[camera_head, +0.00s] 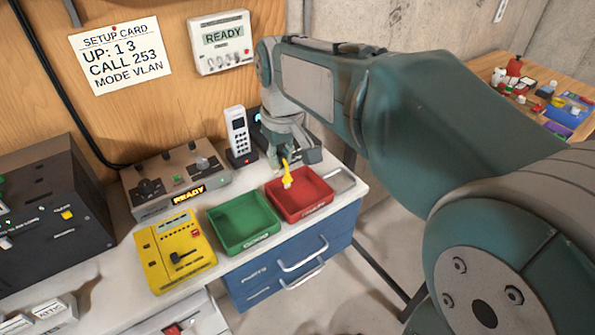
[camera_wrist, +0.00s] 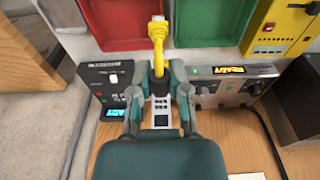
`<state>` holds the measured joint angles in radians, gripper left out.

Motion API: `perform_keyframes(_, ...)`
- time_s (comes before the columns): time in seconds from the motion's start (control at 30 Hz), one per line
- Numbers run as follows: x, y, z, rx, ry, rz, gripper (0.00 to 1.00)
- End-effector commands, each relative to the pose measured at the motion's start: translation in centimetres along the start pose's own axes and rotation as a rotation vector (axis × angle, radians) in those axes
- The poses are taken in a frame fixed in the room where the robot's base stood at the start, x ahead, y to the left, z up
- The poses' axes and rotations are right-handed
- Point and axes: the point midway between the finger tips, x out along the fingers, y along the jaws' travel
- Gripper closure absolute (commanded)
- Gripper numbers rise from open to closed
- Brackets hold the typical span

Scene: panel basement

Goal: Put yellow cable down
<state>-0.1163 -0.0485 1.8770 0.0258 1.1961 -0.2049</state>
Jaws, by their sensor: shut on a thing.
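The yellow cable (camera_head: 286,172) hangs from my gripper (camera_head: 290,158) above the far part of the red tray. In the wrist view, the yellow cable (camera_wrist: 157,42) extends from between the two fingers of my gripper (camera_wrist: 160,85), with its pale plug end over the tray area. My gripper is shut on the cable. The red tray (camera_head: 318,200) stands on the white bench top, at the right of the green tray (camera_head: 222,219). I cannot tell whether the cable touches the red tray.
A cordless phone (camera_head: 239,133) in its dock stands just left of my gripper. A grey device reading READY (camera_head: 177,180) and a yellow device (camera_head: 175,250) stand left of the trays. Blue drawers (camera_head: 300,262) are below. A cluttered wooden table (camera_head: 575,65) is at far right.

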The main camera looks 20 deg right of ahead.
Motion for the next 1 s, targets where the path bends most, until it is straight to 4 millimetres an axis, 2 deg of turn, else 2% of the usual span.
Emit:
perform_keyframes(0.07,0.9,1.6,-0.6,0.005,-0.003,0.001,1.00)
perform_keyframes(0.2,3.5,3.5,-1.0,0.002,-0.003,0.000,1.00)
perform_keyframes(0.33,5.3,4.8,-1.4,0.001,-0.002,0.000,1.00)
perform_keyframes(0.57,7.2,6.3,-1.7,0.001,-0.001,-0.001,1.00)
perform_keyframes(0.73,9.7,6.1,-1.4,-0.002,-0.002,0.000,1.00)
perform_keyframes(1.0,10.0,6.1,-1.4,-0.002,0.002,0.001,1.00)
